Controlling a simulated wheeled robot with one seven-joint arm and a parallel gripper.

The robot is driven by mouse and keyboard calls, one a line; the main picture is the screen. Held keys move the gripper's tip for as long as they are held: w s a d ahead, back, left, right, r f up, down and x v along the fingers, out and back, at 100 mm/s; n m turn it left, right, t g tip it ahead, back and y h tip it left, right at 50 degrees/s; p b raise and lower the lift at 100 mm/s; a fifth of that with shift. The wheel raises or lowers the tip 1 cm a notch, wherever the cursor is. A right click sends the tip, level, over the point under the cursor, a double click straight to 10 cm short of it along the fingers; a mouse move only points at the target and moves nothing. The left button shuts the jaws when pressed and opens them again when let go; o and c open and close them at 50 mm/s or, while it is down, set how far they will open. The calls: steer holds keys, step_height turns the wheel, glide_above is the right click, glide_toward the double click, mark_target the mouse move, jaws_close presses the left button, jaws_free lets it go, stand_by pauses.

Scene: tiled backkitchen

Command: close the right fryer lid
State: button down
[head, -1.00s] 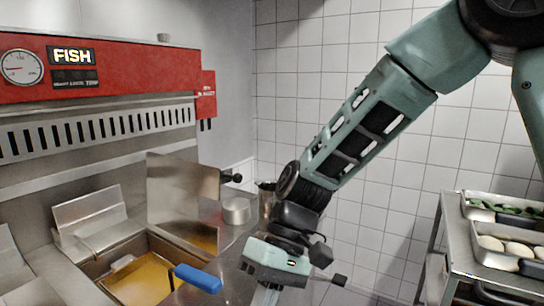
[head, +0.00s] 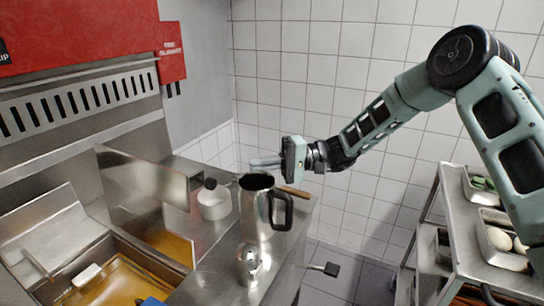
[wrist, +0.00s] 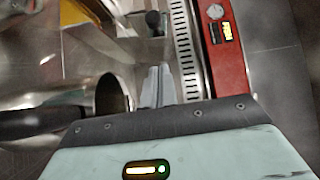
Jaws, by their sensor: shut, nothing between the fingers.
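The right fryer lid (head: 140,190) is a flat steel panel standing open and tilted up at the back of the fryer. A dark round knob (head: 210,183) sticks out from its right edge; it also shows in the wrist view (wrist: 153,20). Yellow oil (head: 176,247) shows beside the lid's lower edge. My gripper (head: 254,163) is shut and empty, to the right of the knob, its fingers pointing left toward it with a gap between. In the wrist view the closed fingers (wrist: 157,82) lie below the knob.
The left vat (head: 110,288) holds oil. A tray trolley (head: 461,235) stands at the right by the tiled wall.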

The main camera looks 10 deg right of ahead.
mark_target(205, 180)
steer(key=s+a+p, duration=0.3)
steer(key=a, duration=0.4)
steer(key=shift+s+a+p, duration=0.2)
steer(key=shift+a+p, duration=0.15)
steer(key=shift+p, duration=0.05)
steer(key=shift+s+a, duration=0.1)
